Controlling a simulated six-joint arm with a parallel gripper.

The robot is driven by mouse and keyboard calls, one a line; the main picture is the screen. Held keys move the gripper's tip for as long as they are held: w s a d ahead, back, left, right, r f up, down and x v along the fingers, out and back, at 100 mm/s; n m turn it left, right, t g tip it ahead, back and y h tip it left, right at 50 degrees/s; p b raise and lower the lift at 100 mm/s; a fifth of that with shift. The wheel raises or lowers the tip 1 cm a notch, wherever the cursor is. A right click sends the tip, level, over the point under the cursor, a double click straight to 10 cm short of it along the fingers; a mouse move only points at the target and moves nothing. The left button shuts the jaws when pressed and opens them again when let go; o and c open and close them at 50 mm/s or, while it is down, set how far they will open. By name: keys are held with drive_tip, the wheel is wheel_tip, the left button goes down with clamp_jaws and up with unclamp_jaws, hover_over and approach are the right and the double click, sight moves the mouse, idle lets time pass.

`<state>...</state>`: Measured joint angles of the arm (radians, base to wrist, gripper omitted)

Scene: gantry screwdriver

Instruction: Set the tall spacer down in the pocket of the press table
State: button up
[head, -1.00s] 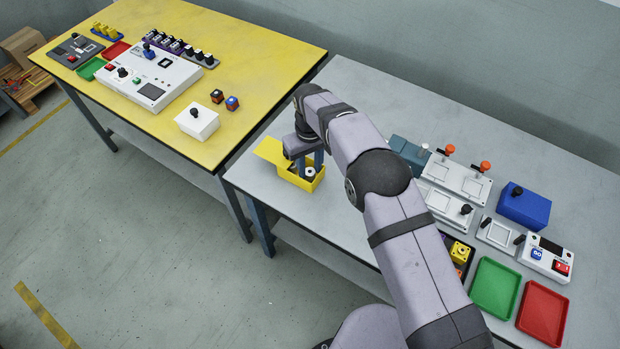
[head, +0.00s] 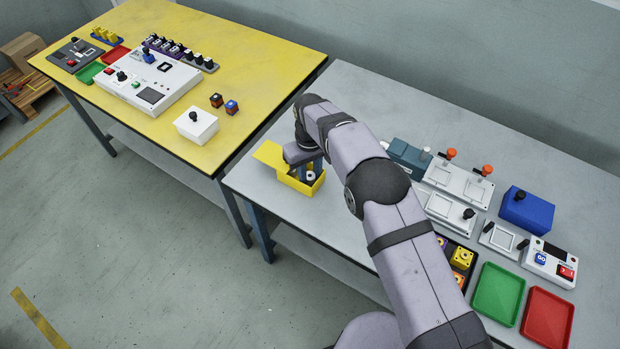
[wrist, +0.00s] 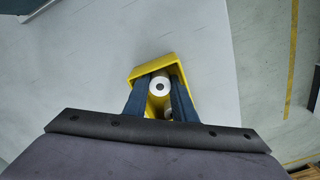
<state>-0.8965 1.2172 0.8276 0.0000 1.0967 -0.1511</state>
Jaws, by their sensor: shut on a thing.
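A white spacer (wrist: 160,84), round with a dark hole in its top, sits between the fingers of my gripper (wrist: 159,92) in the wrist view. My gripper (head: 308,172) is shut on it, inside or just above the open yellow bin (head: 270,154) on the grey table. The bin's yellow rim also shows around the fingers in the wrist view (wrist: 150,69). Another pale part shows just below the spacer in the wrist view, mostly hidden. The spacer's full height is hidden. I cannot tell for certain which fixture is the press table; white fixtures with orange knobs (head: 459,182) stand to the right.
A teal block (head: 408,157), a blue box (head: 526,208), a white button box (head: 549,262), a green tray (head: 497,293) and a red tray (head: 547,318) stand on the right. My arm crosses the table's middle. A yellow table (head: 250,70) stands at left.

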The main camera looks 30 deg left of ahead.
sight(310, 175)
drive_tip(key=shift+r, duration=0.15)
drive_tip(key=shift+r+p, duration=2.1)
drive_tip(key=shift+r, duration=1.25)
